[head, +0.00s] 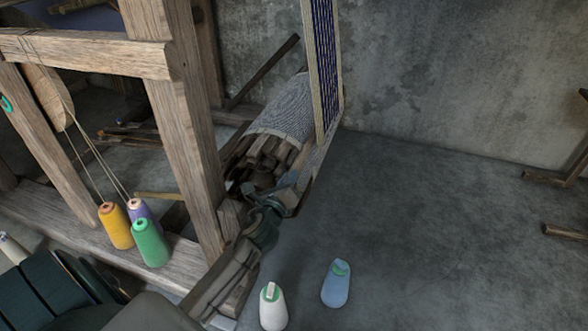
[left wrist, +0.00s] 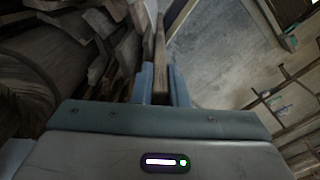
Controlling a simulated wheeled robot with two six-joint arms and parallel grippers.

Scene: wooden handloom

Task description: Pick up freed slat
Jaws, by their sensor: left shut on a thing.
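My left gripper (head: 290,192) reaches in from the lower left of the head view, beside the right end of the loom. It is by a bundle of wooden slats (head: 268,152) whose ends stick out under a grey woven roll. In the left wrist view my left gripper (left wrist: 163,84) is shut on a thin brown slat (left wrist: 160,50), which stands edge-on between the two fingers. The slat's far end is not clear there. In the head view the held slat is hard to tell from the wood around it. My right gripper is not in view.
The loom's thick wooden post (head: 185,150) stands left of my gripper. Yellow (head: 116,226), purple and green (head: 151,243) thread cones stand on its base beam. White (head: 272,307) and blue (head: 336,284) cones stand on the floor.

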